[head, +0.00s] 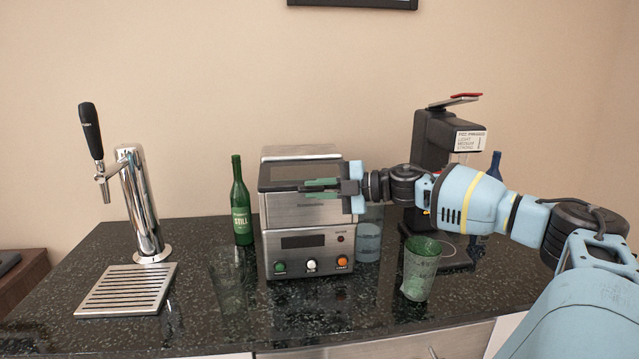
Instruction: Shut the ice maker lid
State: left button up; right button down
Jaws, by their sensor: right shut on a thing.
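The ice maker (304,243) is a silver box in the middle of the counter, with a small dark display and three buttons in green, white and orange on its front. Its lid (285,174), with a dark panel and a metal frame, lies over the top of the body; I cannot tell whether a gap is left under it. My right gripper (322,188) comes in from the right, its green-tipped fingers shut on the lid at its front edge. The fingers and wrist hide the lid's right front part. My left gripper is out of view.
A green bottle (240,208) stands close left of the ice maker. A green glass (421,268), a clear container (368,243) and a black coffee machine (432,150) are at the right, by my right arm. A beer tap (141,205) with a drip tray (126,289) stands left.

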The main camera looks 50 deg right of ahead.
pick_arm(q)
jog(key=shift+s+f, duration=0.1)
pick_arm(e)
jog(key=shift+f, duration=0.75)
jog(key=c, duration=1.5)
grip_release()
jog(key=shift+r, duration=0.15)
jog(key=shift+d+r, duration=0.1)
jog(key=shift+r, duration=0.05)
jog(key=shift+s, duration=0.15)
